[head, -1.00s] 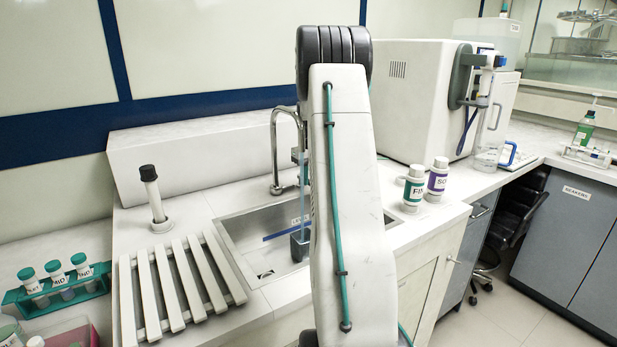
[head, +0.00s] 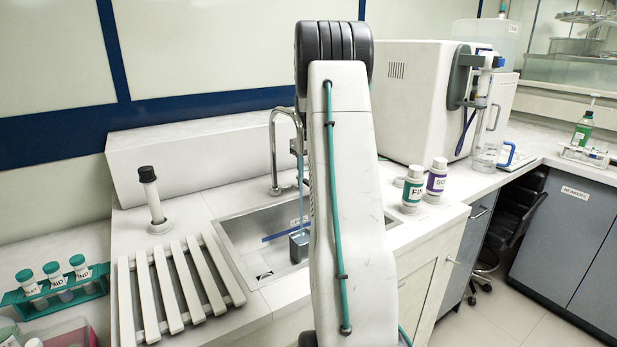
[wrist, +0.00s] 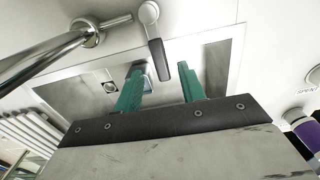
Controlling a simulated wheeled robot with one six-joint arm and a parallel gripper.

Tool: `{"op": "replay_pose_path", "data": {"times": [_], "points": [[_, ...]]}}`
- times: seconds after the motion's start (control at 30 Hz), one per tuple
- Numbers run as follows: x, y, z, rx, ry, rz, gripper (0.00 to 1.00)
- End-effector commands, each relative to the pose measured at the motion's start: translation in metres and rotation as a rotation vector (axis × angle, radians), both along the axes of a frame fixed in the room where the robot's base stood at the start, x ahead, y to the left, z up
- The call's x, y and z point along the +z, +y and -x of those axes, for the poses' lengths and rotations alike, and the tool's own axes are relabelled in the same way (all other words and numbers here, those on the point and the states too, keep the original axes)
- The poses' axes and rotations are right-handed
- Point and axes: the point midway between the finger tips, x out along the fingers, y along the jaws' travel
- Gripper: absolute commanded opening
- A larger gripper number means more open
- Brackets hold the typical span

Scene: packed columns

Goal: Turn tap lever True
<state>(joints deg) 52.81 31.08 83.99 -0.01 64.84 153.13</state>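The tap (head: 273,150) is a curved metal pipe over the sink (head: 236,240); its pipe also crosses the upper left of the wrist view (wrist: 48,57). The tap lever (wrist: 160,62) is a dark handle hanging from a round pale knob. My gripper (wrist: 162,72) is open, with green fingers on both sides of the lever's lower end. A gap shows on each side, so I see no clear contact. In the head view my arm hides the gripper and lever. A thin bluish strip (head: 300,185), like water, runs down from the spout to a grey-blue container (head: 299,245) in the sink.
A slatted rack (head: 170,287) and a dark-topped post (head: 150,190) stand left of the sink. Two labelled bottles (head: 413,188) stand right of it, before a large white machine (head: 410,105). A green tube rack (head: 55,290) is at lower left.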

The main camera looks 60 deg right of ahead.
Motion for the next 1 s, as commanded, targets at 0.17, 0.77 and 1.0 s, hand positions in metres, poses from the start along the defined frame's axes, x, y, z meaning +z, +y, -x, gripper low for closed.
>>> {"op": "replay_pose_path", "data": {"times": [0.17, 0.77, 1.0], "points": [[0.031, -0.001, 0.0, -0.001, -0.001, 0.002, 0.4], [0.048, 0.0, 0.0, -0.001, 0.0, -0.001, 0.4], [0.048, 0.0, 0.0, -0.001, 0.0, -0.001, 0.4]]}}
